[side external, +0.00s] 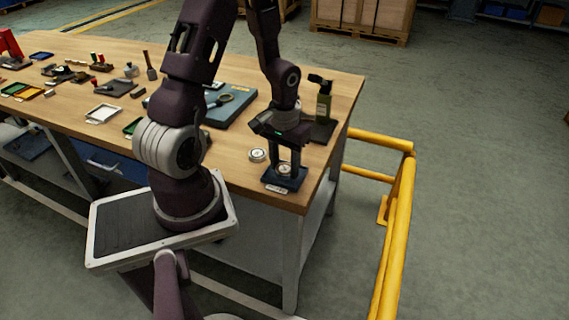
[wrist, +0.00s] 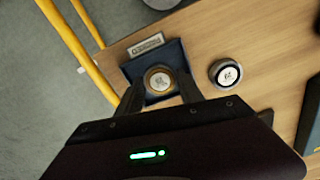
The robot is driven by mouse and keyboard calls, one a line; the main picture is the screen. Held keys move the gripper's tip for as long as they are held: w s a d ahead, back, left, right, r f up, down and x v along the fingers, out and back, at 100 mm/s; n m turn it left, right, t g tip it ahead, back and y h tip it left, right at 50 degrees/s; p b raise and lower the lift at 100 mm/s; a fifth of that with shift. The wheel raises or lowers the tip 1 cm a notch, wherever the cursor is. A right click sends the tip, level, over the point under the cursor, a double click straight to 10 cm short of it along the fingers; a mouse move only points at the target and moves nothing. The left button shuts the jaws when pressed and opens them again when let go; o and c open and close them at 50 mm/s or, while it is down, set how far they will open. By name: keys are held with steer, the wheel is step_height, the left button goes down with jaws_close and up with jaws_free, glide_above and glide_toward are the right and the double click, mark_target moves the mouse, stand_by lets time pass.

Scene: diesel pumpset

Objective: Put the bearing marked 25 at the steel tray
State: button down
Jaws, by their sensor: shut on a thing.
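My gripper (side external: 284,163) points down over a small dark blue tray (side external: 297,184) near the table's right front corner. It is shut on a round bearing (wrist: 158,79) with a tan ring and pale marked face, which shows between the fingers in the wrist view. I cannot tell whether this bearing touches the blue tray's floor. A second bearing (side external: 257,155), dark-rimmed with a pale face, lies on the bare wood to the left; it also shows in the wrist view (wrist: 226,74). Both marks are too small to read. A pale metal-looking tray (side external: 102,113) lies farther left on the table.
A yellow railing (side external: 398,225) runs beyond the table's right edge.

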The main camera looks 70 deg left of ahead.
steer(key=shift+f, duration=0.3)
steer(key=c, duration=0.7)
jaws_free()
steer(key=shift+r, duration=3.5)
steer(key=shift+r, duration=0.1)
steer(key=d+r+m+t+y, duration=0.25)
steer(key=d+r, duration=0.45)
steer(key=r, duration=0.4)
steer(key=s+d+r+m+t, duration=0.1)
steer(key=s+d+r, duration=0.1)
steer(key=s+d, duration=0.1)
steer(key=s+d+r+m+t+h, duration=0.1)
steer(key=s+d+r+m, duration=0.1)
steer(key=s+d+r, duration=0.1)
steer(key=s+d+r+m+t+h, duration=0.1)
steer(key=s+d+r, duration=0.2)
steer(key=shift+h, duration=0.25)
